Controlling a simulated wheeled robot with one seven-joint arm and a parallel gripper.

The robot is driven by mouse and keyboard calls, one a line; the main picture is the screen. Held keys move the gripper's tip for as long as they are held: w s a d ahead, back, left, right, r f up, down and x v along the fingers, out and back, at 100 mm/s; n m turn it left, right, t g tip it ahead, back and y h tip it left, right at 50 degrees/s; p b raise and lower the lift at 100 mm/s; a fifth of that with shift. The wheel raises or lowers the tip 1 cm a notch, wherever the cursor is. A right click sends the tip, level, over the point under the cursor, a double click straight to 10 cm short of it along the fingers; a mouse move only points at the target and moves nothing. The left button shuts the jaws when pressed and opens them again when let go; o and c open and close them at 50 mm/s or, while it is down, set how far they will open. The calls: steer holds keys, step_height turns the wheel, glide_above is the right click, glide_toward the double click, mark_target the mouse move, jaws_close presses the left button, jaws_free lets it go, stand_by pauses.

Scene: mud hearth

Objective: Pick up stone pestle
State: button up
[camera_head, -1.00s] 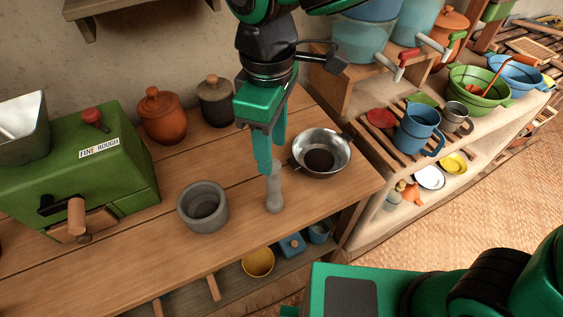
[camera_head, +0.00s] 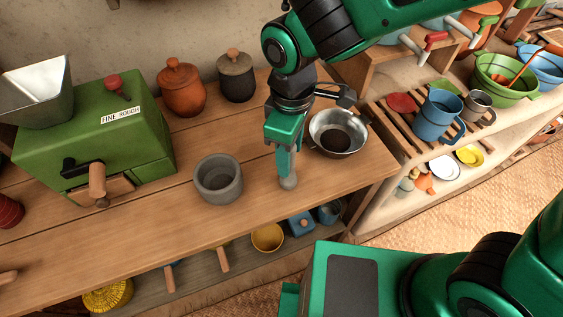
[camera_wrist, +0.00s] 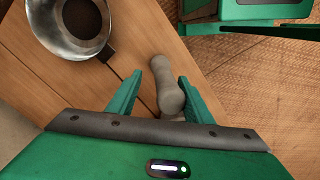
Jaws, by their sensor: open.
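In the wrist view the pestle (camera_wrist: 168,86) shows between the two green fingers of my gripper (camera_wrist: 158,82). The fingers are open, with a gap on the left side and a narrower one on the right. I cannot tell whether either finger touches it.
A metal pan (camera_head: 338,133) stands close behind and right of my gripper. A green grinder (camera_head: 95,145) stands at left, with an orange jar (camera_head: 182,90) and a dark jar (camera_head: 236,78) at the back. The table's front edge is near the pestle.

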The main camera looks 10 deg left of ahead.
steer(key=shift+f, duration=0.1)
jaws_close()
stand_by(0.3)
